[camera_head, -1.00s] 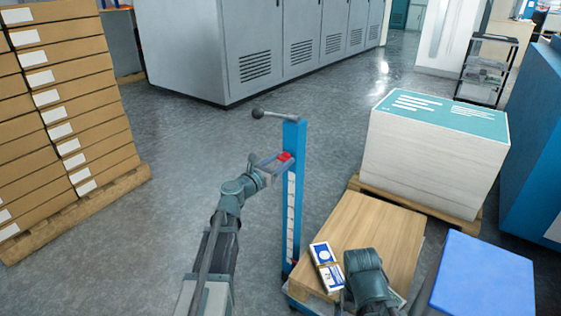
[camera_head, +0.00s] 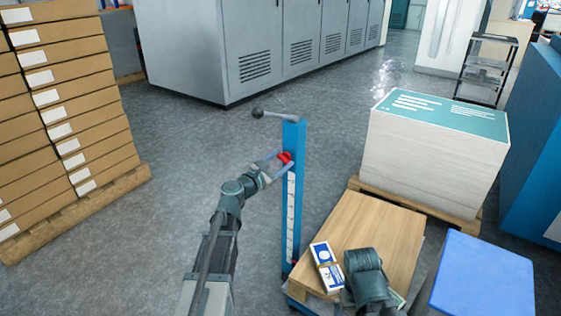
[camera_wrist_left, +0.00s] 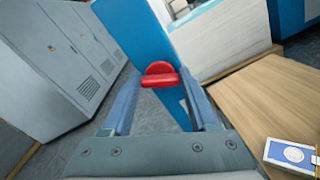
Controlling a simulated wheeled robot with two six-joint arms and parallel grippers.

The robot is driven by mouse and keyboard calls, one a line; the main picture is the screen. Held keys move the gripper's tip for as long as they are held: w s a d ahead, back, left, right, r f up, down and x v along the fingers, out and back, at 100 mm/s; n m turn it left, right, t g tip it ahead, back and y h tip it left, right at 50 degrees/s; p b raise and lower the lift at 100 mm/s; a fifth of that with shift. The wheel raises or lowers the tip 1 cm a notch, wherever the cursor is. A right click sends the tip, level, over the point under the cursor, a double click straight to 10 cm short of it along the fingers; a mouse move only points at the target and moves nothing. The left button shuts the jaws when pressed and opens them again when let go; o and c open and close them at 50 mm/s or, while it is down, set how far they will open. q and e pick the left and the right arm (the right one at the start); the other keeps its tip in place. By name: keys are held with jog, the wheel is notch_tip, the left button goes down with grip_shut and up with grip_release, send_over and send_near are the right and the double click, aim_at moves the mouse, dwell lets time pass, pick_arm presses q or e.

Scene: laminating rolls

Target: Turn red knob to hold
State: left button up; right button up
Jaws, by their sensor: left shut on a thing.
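The red knob (camera_head: 285,157) sits near the top of a blue upright post (camera_head: 293,195) in the head view. The left wrist view shows the knob (camera_wrist_left: 160,74) as a rounded red part with a bar across it, against the blue post. My left gripper (camera_head: 281,160) comes from the left and is shut on the knob, with one finger on each side of it. Part of my right arm is at the lower middle; its gripper fingers cannot be seen.
A grey lever with a dark ball (camera_head: 257,113) sticks out left from the post top. A wooden board (camera_head: 385,235) holds a small blue-and-white pack (camera_head: 326,267). A large paper stack (camera_head: 435,155) stands behind right. Open floor lies left.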

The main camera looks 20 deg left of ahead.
pick_arm(q)
jog(key=m, duration=0.6)
jog(key=shift+d+f, duration=0.1)
jog(key=m, duration=0.6)
jog(key=shift+f+m, duration=0.15)
jog(key=shift+m, duration=0.15)
jog(key=shift+s, duration=0.1)
dwell(0.3)
jog(key=o, duration=1.4)
jog(key=v, duration=1.3)
jog(key=shift+s, duration=0.35)
jog(key=shift+w, duration=0.1)
